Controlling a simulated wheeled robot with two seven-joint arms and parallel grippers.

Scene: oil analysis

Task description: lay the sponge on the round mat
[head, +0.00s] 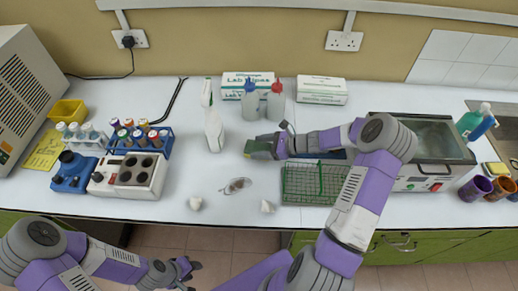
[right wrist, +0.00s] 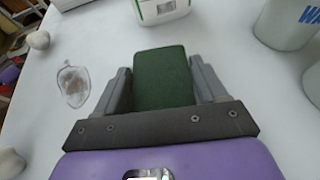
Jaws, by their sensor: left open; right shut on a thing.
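The sponge (head: 258,148), green with a yellow edge, is held between the fingers of my right gripper (head: 272,146) above the middle of the white table. In the right wrist view its green face (right wrist: 160,78) fills the gap between the two grey fingers. No plain round mat is clear to me. My left gripper (head: 190,271) is open and empty, off the table's front edge.
Two pale lumps (head: 195,203) (head: 267,206) lie near the front edge. A spray bottle (head: 214,130) and two wash bottles (head: 250,102) (head: 276,101) stand behind. A green wire basket (head: 313,184) is at right, a hot block (head: 142,176) at left. The centre-left table is free.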

